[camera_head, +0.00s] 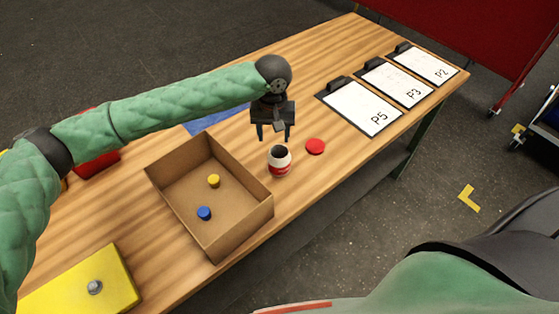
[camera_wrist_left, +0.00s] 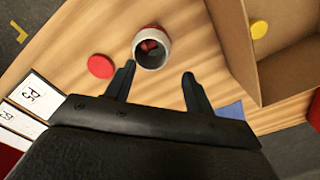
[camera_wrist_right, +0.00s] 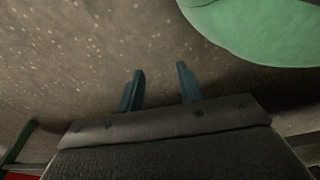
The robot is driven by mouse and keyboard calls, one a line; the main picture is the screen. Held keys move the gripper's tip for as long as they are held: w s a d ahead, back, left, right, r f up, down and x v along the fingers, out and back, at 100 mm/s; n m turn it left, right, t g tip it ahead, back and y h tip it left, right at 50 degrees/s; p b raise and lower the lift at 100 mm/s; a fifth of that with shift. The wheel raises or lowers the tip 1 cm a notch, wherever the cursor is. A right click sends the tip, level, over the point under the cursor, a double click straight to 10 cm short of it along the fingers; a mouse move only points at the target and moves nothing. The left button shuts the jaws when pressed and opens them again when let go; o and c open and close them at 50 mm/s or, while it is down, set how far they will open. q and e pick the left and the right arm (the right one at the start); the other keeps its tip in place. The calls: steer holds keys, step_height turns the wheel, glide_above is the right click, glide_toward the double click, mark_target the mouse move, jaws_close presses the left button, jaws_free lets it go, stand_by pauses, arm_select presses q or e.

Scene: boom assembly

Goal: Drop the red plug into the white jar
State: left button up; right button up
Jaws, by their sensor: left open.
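The white jar (camera_head: 280,168) with a red band stands open and upright on the wooden table; it also shows in the left wrist view (camera_wrist_left: 165,62). In that view a red piece, seemingly the red plug (camera_wrist_left: 149,46), lies inside the jar. A flat red disc, like a lid (camera_head: 315,146), lies on the table beside the jar; it also shows in the left wrist view (camera_wrist_left: 100,66). My left gripper (camera_head: 274,138) is open and empty, just above and behind the jar. My right gripper (camera_wrist_right: 159,88) is open and empty over the floor, away from the table.
A cardboard box (camera_head: 240,227) beside the jar holds a yellow plug (camera_head: 214,181) and a blue plug (camera_head: 204,213). Clipboards marked P5 (camera_head: 362,108), P3 (camera_head: 397,82) and P2 (camera_head: 428,65) lie at right. A yellow board (camera_head: 60,290) lies at front left.

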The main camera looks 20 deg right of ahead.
arm_select(q)
step_height(320, 180, up, 8)
steer(key=b, duration=0.3)
arm_select(e)
steer(key=w+a+r, duration=0.2)
steer(key=w+r, duration=0.1)
steer(key=w, duration=0.2)
steer(key=shift+a+r, duration=0.2)
